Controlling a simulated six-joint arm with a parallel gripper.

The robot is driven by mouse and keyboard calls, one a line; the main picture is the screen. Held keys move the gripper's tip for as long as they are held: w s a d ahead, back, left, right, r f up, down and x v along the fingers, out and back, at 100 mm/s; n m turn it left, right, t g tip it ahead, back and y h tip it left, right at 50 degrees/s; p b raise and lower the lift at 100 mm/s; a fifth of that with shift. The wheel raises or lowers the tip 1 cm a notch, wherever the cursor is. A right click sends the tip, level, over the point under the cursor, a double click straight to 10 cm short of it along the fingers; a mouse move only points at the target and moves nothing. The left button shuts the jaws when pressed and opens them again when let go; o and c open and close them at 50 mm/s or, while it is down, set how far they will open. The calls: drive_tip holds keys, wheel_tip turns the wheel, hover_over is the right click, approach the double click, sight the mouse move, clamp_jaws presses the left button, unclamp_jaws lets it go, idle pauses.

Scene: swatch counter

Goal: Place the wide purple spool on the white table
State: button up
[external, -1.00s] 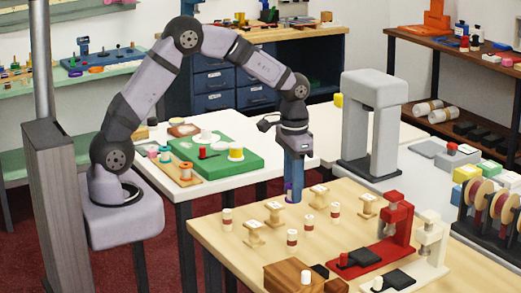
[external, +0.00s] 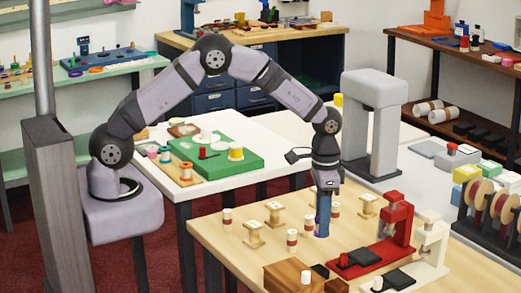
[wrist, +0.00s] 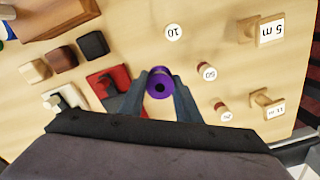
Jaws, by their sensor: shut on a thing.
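The purple spool (wrist: 160,80) is between my gripper's two fingers in the wrist view, its end with a dark centre hole facing the camera. My gripper (wrist: 161,91) is shut on it. In the external view my gripper (external: 322,222) points down over the wooden table, among the labelled spools and stands. The spool is mostly hidden by the fingers there, and I cannot tell whether it touches the tabletop. The white table (external: 268,136) stands behind and to the left, with free white surface right of its green board.
The green board (external: 218,162) carries a yellow-and-white spool and a red one. The grey arch-shaped frame (external: 372,120) stands right of the white table. Red (external: 385,235) and cream presses stand right of my gripper. Several small spools and stands surround it.

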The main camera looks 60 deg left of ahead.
drive_tip(key=shift+f+p, duration=0.5)
drive_tip(key=shift+f, duration=1.75)
drive_tip(key=shift+f, duration=0.15)
drive_tip(key=o, duration=1.1)
drive_tip(key=shift+o, duration=0.2)
wheel_tip(320, 180, up, 11)
drive_tip(key=b, duration=0.3)
drive_tip(key=shift+a+r, duration=0.1)
drive_tip(key=shift+r, duration=0.6)
